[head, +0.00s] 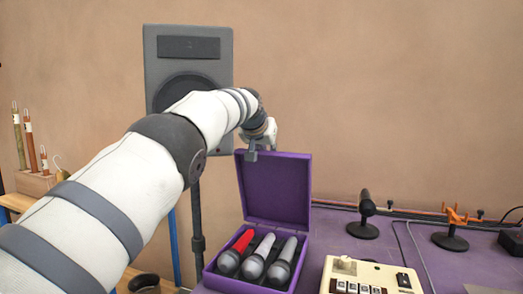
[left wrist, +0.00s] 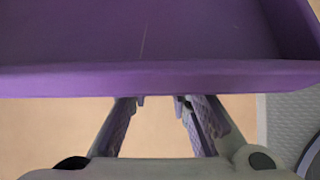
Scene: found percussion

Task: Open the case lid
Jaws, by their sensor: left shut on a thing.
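The purple case (head: 211,275) stands on the purple table with its lid (head: 277,185) raised, standing roughly upright at the back. Several microphones (head: 254,267) lie in the case, one with a red body. My left gripper (head: 252,154) is at the top left edge of the lid and shut on it. In the left wrist view the lid (left wrist: 160,78) fills the upper part, its edge crossing in front of the fingers (left wrist: 160,102); the fingertips are hidden behind it. My right gripper is not in view.
A beige device with keys (head: 345,268) sits right of the case. A grey speaker (head: 190,45) on a stand is behind my left arm.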

